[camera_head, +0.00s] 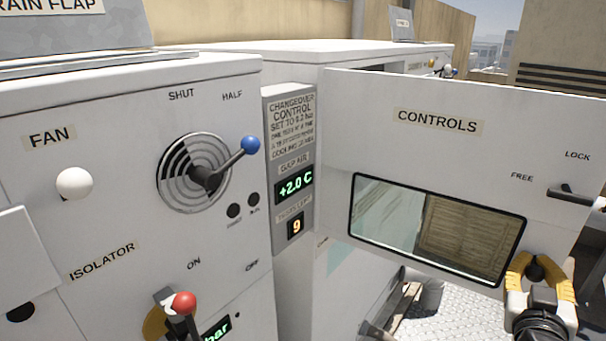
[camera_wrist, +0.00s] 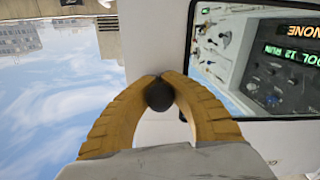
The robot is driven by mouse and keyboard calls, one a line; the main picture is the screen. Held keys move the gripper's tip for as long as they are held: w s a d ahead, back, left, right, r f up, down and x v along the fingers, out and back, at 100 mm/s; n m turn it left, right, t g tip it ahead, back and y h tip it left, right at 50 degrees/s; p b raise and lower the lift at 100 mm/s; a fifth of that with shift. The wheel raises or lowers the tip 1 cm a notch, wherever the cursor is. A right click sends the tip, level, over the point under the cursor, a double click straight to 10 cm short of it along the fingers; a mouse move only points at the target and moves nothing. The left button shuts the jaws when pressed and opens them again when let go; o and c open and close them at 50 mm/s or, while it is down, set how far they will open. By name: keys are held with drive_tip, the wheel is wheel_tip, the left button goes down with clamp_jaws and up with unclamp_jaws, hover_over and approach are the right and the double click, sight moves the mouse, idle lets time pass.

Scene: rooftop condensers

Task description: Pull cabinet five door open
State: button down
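A white door labelled CONTROLS (camera_head: 437,122) with a dark-framed window (camera_head: 437,228) fills the right of the head view. It stands swung out, with a dark gap behind its top edge and floor grating below it. No cabinet number is readable on it. A black lever (camera_head: 567,191) under FREE and LOCK labels points left, towards the FREE side. My gripper (camera_head: 537,268) has yellow fingers at the door's lower right. In the wrist view the fingers close around a round black knob (camera_wrist: 160,95) on the door face, touching it from both sides.
At left, a white cabinet front carries a blue-tipped dial lever (camera_head: 249,145), a white knob (camera_head: 75,184) and a red-tipped isolator lever (camera_head: 183,303). A grey changeover panel (camera_head: 291,160) stands between it and the door. A grey bucket (camera_head: 430,297) stands on the grating below the door.

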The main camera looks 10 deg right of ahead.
sight(554, 212)
drive_tip(key=c, duration=1.5)
unclamp_jaws()
drive_tip(key=shift+c, duration=0.2)
drive_tip(key=shift+r, duration=0.15)
drive_tip(key=shift+r, duration=4.9)
